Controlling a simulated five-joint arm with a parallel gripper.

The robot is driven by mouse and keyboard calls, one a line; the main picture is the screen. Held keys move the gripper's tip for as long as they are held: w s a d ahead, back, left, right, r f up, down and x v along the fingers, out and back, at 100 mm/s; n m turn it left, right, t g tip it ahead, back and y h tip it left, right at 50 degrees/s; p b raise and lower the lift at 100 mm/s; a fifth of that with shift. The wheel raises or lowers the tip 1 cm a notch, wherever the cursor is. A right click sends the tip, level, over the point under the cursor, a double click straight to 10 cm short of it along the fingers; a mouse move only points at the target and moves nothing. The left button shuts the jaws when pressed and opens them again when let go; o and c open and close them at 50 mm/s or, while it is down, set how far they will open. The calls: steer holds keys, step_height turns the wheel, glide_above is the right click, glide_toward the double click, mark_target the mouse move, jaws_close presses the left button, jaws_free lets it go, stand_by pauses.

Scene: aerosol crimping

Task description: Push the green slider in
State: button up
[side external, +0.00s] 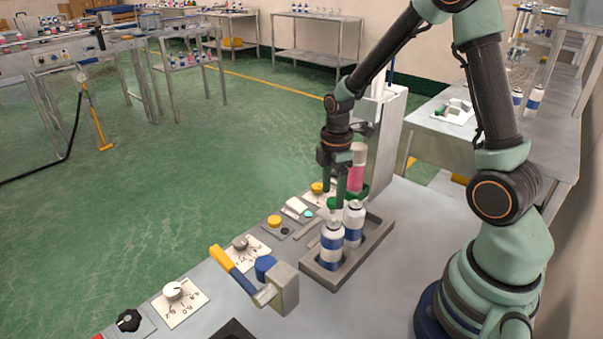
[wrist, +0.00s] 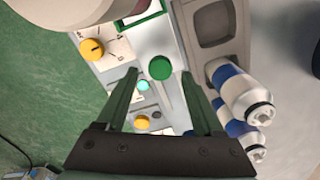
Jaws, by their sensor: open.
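The green slider has a round green knob (wrist: 160,68) at the upper end of a narrow straight slot in the wrist view. In the side external view the knob (side external: 333,203) shows low between my fingers, partly hidden by them. My gripper (wrist: 159,76) is open and points down at the panel. Its fingertips lie left and right of the knob in the wrist view, with a gap on both sides. In the side external view my gripper (side external: 333,193) hangs over the slot's far end. I cannot tell how far its tips are above the panel.
A grey tray (side external: 318,274) with white-and-blue cans (side external: 331,246) stands close right of the slot. A lit teal button (side external: 307,213), a yellow button (side external: 274,221) and a yellow knob (wrist: 91,49) lie left. A pink-filled cylinder (side external: 357,172) stands behind. A yellow-tipped lever (side external: 232,269) is in front.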

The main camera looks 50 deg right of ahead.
step_height(320, 180, up, 10)
steer(key=shift+r, duration=0.25)
stand_by(0.4)
step_height(320, 180, down, 12)
steer(key=m, duration=3)
steer(key=shift+d+f+m, duration=0.1)
steer(key=shift+d+m, duration=0.05)
steer(key=shift+m, duration=0.25)
